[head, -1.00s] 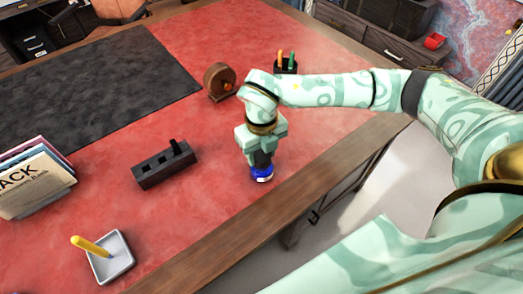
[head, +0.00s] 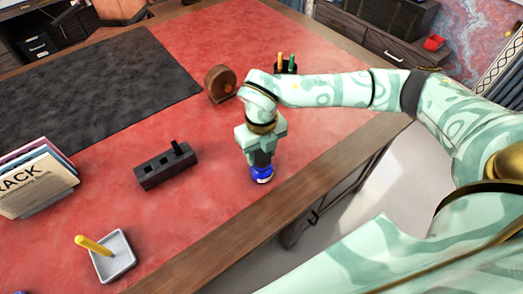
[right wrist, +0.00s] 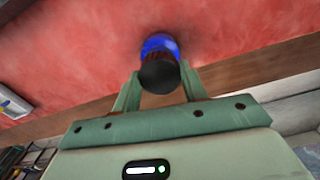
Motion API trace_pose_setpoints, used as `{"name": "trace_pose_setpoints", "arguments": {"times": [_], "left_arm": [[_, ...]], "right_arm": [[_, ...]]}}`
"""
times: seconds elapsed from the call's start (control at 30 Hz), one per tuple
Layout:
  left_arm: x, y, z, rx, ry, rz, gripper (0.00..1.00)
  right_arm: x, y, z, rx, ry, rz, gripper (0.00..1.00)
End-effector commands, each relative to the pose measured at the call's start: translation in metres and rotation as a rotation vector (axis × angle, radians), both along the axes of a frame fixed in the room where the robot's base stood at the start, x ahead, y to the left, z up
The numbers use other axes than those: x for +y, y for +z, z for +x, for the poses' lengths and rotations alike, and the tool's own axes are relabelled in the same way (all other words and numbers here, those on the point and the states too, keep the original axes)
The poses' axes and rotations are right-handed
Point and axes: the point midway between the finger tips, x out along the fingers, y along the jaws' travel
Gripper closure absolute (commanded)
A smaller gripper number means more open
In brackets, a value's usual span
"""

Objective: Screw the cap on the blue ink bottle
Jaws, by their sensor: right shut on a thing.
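The blue ink bottle (head: 262,174) stands upright on the red leather desk top, near the wooden front edge. It also shows in the right wrist view (right wrist: 160,43), below the dark cap. My right gripper (head: 262,160) points down over the bottle. In the right wrist view its two fingers (right wrist: 160,88) are shut on the black cap (right wrist: 158,75), which sits at the bottle's top. I cannot tell how tightly the cap sits on the neck. My left gripper is not in view.
A dark slotted block (head: 165,167) stands left of the bottle. A brown round holder (head: 220,83) and a pen cup (head: 286,68) stand behind. A white dish (head: 115,262) with a yellow stick and several books (head: 35,180) are at the left. Red desk surface around the bottle is clear.

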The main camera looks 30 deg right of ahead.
Motion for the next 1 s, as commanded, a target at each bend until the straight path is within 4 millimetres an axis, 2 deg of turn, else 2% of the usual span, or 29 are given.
{"name": "trace_pose_setpoints", "arguments": {"times": [1.0], "left_arm": [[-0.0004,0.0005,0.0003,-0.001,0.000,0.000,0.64]], "right_arm": [[-0.0002,-0.0073,0.0000,0.001,-0.001,0.000,0.82]]}}
